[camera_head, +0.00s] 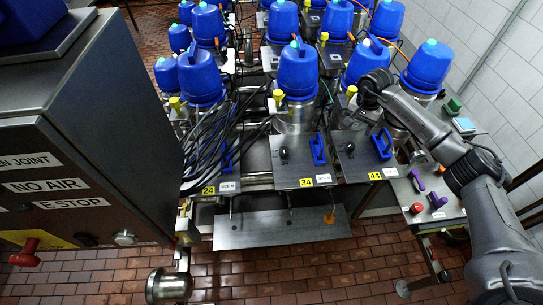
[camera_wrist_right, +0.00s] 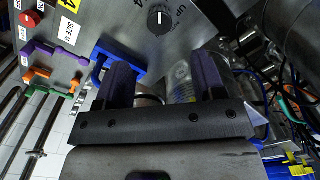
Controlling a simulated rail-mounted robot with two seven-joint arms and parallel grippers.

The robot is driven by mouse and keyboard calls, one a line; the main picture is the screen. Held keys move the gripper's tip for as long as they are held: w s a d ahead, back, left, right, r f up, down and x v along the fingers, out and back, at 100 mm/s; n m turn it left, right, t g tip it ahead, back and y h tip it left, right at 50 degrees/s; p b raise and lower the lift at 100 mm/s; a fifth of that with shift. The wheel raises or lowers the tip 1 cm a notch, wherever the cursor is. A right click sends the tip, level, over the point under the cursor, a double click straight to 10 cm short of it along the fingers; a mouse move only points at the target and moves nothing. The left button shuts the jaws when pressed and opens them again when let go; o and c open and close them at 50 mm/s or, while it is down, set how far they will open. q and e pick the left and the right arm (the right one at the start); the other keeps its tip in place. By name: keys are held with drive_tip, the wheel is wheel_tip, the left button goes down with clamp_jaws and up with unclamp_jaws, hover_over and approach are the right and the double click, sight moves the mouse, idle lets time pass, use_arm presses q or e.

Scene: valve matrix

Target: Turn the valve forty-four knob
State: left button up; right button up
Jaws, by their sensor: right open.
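The valve 44 plate (camera_head: 366,158) has a yellow 44 label at its front edge, a black knob (camera_head: 350,147) on its left and a blue handle (camera_head: 381,146) on its right. My right gripper (camera_head: 358,112) is above and behind this plate. In the right wrist view, its two dark fingers (camera_wrist_right: 165,78) are apart with nothing between them. A round black knob (camera_wrist_right: 158,18) with a white line is beyond the fingertips, roughly in line with the gap and apart from them. The blue handle (camera_wrist_right: 112,58) is behind the left finger, partly hidden. My left gripper is out of view.
Plate 34 (camera_head: 292,172) with its own knob and blue handle is just left. Blue-capped valves (camera_head: 298,68) stand in rows behind. A side shelf (camera_head: 432,190) with purple handles is at right, a dark cabinet (camera_head: 110,110) at left. Black cables hang near plate 24.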

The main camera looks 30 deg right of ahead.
drive_tip(key=w+a+m+t+y, duration=0.1)
drive_tip(key=a+y, duration=0.3)
drive_tip(key=a, duration=0.6)
drive_tip(key=w+a+r+m+t+y+p, duration=0.1)
drive_tip(key=a+m+t+y, duration=0.3)
drive_tip(key=a, duration=0.6)
drive_tip(key=w+a+r+m+t+y, duration=0.1)
drive_tip(key=w+a+m+t+y, duration=0.1)
drive_tip(key=a, duration=0.9)
drive_tip(key=shift+w+m+t+y+p, duration=0.3)
drive_tip(key=shift+t+y, duration=0.4)
drive_tip(key=shift+y, duration=0.5)
